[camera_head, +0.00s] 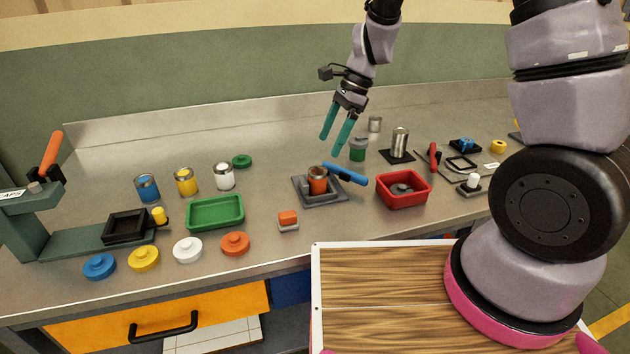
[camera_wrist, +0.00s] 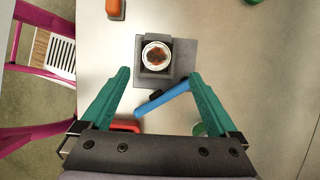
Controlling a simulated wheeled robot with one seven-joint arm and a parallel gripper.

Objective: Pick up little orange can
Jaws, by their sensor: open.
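The little orange can (camera_head: 318,181) stands upright in a square grey holder (camera_head: 337,195) near the middle of the bench. In the wrist view the can (camera_wrist: 157,56) is seen from above, with a pale rim and an orange-brown inside. My gripper (camera_head: 338,139) is open and empty, above and behind the can in the head view. In the wrist view my gripper (camera_wrist: 160,78) has its two green fingers spread wide, and the can lies between and beyond their tips. A blue bar-shaped handle (camera_head: 345,173) sits beside the can, at the holder.
A red tray (camera_head: 381,201) stands right of the holder and a green tray (camera_head: 191,224) left of it. A green can (camera_head: 357,151) stands behind, near a metal cylinder (camera_head: 400,141). Blue, yellow and white cans stand at left.

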